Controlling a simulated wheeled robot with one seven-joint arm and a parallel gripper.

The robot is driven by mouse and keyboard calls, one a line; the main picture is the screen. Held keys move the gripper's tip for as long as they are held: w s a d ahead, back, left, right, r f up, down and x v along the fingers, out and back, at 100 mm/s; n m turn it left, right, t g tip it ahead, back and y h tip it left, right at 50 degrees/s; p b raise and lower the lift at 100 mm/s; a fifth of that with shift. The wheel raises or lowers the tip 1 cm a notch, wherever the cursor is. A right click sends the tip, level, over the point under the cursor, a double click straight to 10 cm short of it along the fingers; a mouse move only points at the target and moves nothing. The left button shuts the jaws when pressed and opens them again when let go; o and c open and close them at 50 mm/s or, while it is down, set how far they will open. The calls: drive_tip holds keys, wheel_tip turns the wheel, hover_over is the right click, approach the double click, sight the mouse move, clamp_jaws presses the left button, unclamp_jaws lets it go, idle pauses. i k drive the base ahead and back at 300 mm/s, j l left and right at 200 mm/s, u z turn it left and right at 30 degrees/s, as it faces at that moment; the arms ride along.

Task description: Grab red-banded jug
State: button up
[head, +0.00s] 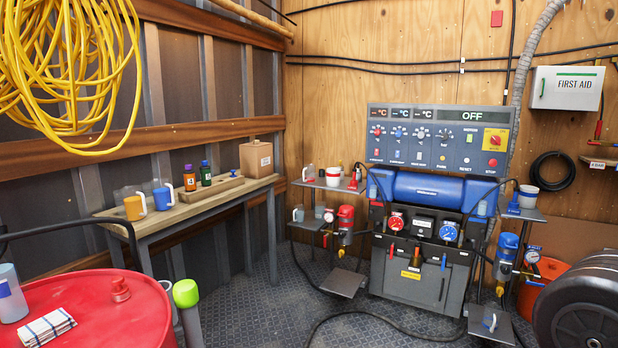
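A white cup-like container (333,177) with a reddish rim stands on the small upper left shelf of the foam machine. A small pale jug (308,174) stands to its left on that shelf; a band on it is too small to make out. I cannot tell for sure which of these is the red-banded jug. My gripper is not in view.
The foam machine (425,270) stands at the back, with hoses on the floor before it. A red drum (95,310) fills the lower left. A wooden bench (190,208) with orange and blue mugs runs along the left wall. Black wheels (585,310) stand lower right.

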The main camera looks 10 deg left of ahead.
sight(309, 170)
drive_tip(key=i+j, duration=0.1)
drive_tip(key=i, duration=0.85)
drive_tip(key=i+l, duration=0.1)
drive_tip(key=i, duration=0.5)
drive_tip(key=i+l+u, duration=0.1)
drive_tip(key=i, duration=0.55)
drive_tip(key=i+l, duration=0.15)
drive_tip(key=i, duration=0.45)
drive_tip(key=i+j, duration=0.25)
drive_tip(key=i, duration=0.15)
drive_tip(key=i+j, duration=0.25)
drive_tip(key=i, duration=0.15)
drive_tip(key=i+j, duration=0.25)
drive_tip(key=i, duration=0.15)
drive_tip(key=i+j+z, duration=0.15)
drive_tip(key=j, duration=0.4)
drive_tip(key=i+j+z, duration=0.2)
drive_tip(key=j, duration=0.35)
drive_tip(key=j+z, duration=0.15)
drive_tip(key=j, duration=0.4)
drive_tip(key=i+j+z, duration=0.15)
drive_tip(key=j, duration=0.45)
